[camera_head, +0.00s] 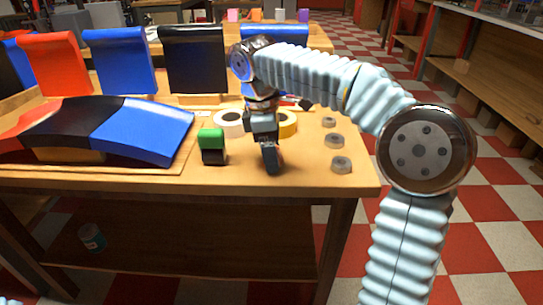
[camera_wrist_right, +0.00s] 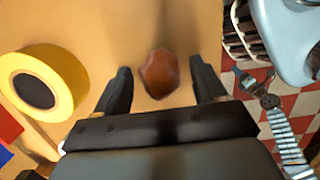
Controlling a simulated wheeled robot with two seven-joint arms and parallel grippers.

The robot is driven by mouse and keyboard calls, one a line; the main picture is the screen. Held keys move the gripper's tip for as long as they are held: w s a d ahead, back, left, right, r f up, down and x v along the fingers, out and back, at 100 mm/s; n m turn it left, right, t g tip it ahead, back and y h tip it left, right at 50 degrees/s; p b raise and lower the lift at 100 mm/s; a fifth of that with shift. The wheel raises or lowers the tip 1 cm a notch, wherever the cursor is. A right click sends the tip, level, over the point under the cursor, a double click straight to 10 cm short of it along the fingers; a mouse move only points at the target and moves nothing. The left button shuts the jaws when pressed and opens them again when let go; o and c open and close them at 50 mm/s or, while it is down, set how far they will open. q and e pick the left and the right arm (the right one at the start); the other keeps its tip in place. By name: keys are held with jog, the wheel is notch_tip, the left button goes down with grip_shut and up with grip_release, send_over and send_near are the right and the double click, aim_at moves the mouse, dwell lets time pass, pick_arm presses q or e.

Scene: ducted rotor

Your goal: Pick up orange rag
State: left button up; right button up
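A crumpled reddish-orange lump that looks like the orange rag (camera_wrist_right: 160,72) lies on the wooden tabletop in the right wrist view. It sits between the two dark fingers of my right gripper (camera_wrist_right: 160,90), with a visible gap on each side. The right gripper is open and points down at the table. In the head view the right gripper (camera_head: 268,158) is over the front part of the workbench, and I cannot make out the rag there; the gripper probably hides it. My left gripper is not in view.
On the workbench (camera_head: 300,183), a yellow tape roll (camera_head: 289,122) and a white roll (camera_head: 230,124) are near the gripper. A green-topped black block (camera_head: 213,147) stands left, several grey discs (camera_head: 335,140) right. Curved panels (camera_head: 142,130) fill the left side.

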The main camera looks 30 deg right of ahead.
jog(key=c, duration=0.6)
jog(key=shift+r, duration=0.1)
jog(key=shift+r, duration=0.25)
notch_tip(320, 180, up, 3)
jog(key=shift+a+p, duration=0.1)
jog(key=shift+p, duration=0.4)
jog(key=s+a+r, duration=0.3)
jog(key=a+r, duration=0.1)
jog(key=a, duration=0.2)
jog(key=s+a+r+p, duration=0.1)
jog(key=s+a+r, duration=0.2)
jog(key=a+r, duration=0.2)
jog(key=shift+s+a+r, duration=0.15)
jog(key=shift+s+a, duration=0.2)
jog(key=shift+a, duration=0.2)
